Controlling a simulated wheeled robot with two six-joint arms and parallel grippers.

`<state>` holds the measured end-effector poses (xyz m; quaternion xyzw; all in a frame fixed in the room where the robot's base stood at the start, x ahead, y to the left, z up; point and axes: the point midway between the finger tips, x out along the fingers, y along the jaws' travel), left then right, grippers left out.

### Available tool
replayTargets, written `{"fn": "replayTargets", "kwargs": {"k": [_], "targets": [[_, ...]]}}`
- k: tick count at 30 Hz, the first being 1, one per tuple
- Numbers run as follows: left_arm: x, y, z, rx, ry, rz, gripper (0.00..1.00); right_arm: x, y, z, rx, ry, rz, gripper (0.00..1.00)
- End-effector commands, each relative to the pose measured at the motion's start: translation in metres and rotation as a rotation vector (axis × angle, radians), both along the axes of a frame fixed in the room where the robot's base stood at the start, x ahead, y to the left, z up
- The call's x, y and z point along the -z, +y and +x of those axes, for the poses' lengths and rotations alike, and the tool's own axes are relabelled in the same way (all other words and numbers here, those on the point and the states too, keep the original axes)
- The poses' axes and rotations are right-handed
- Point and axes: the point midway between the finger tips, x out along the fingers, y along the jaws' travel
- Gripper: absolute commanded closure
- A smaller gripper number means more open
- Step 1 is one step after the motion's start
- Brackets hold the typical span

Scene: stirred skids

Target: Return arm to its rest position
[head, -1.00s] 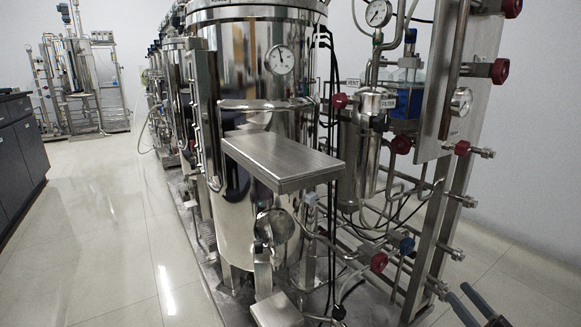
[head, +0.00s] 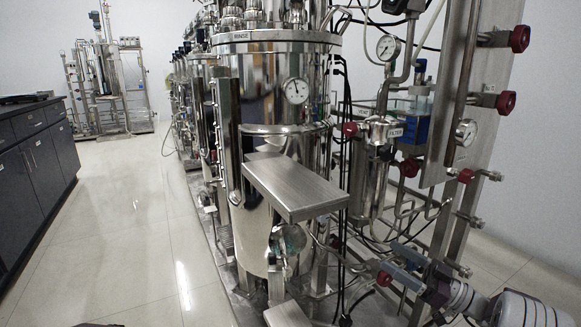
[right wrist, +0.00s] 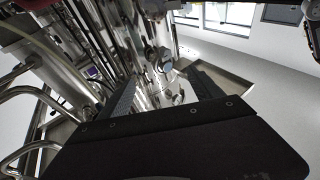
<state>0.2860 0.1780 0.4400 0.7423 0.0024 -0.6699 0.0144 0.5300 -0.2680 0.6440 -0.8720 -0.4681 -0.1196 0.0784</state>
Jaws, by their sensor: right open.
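My right arm comes in from the lower right of the head view. Its right gripper (head: 393,263) points left, in front of the lower pipes and valves of the steel skid. The right wrist view shows the right gripper (right wrist: 163,82) with its two grey fingers spread apart and nothing held between them. Steel fittings of the skid show beyond the fingers; how far off they are I cannot tell. A red valve knob (head: 384,279) appears close to the fingertips in the head view; whether they touch I cannot tell.
A tall steel vessel (head: 262,190) with a gauge and a flat steel shelf (head: 292,188) stands at centre. A filter housing (head: 371,175) and a valve panel (head: 462,110) stand right of it. Dark cabinets (head: 35,165) line the left. The floor (head: 130,240) between is clear.

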Motion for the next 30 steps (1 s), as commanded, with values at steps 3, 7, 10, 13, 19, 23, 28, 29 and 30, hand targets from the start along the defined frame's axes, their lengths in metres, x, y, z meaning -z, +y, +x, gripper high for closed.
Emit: {"fn": "replayTargets", "kwargs": {"k": [3, 7, 10, 13, 19, 23, 28, 29, 30], "targets": [[-0.04, 0.0, 0.0, 0.0, 0.0, 0.0, 0.64, -0.047, 0.108, -0.025, -0.247, 0.142, -0.133, 0.25], [-0.072, 0.0, 0.0, 0.0, 0.0, 0.0, 0.64, -0.048, 0.206, -0.098, -0.494, 0.475, -0.37, 0.25], [-0.097, 0.0, 0.0, 0.0, 0.0, 0.0, 0.64, -0.022, 0.238, -0.183, -0.567, 0.823, -0.668, 0.25], [-0.112, 0.0, 0.0, 0.0, -0.001, 0.0, 0.64, 0.022, 0.208, -0.252, -0.393, 1.154, -0.993, 0.25], [-0.109, 0.0, 0.0, 0.0, 0.0, 0.0, 0.64, 0.083, 0.121, -0.279, 0.177, 1.448, -1.166, 0.25], [-0.109, 0.0, 0.0, 0.0, 0.0, 0.0, 0.64, 0.097, 0.094, -0.267, 0.455, 1.514, -1.081, 0.25], [-0.131, 0.0, 0.0, 0.0, 0.001, 0.0, 0.64, 0.072, 0.088, -0.243, 0.698, 1.597, -0.837, 0.25], [-0.145, 0.0, 0.0, 0.0, 0.001, 0.0, 0.64, 0.059, 0.088, -0.243, 0.695, 1.595, -0.84, 0.25], [-0.158, 0.0, 0.0, 0.0, 0.0, 0.0, 0.64, 0.047, 0.088, -0.243, 0.694, 1.595, -0.841, 0.25]]}}
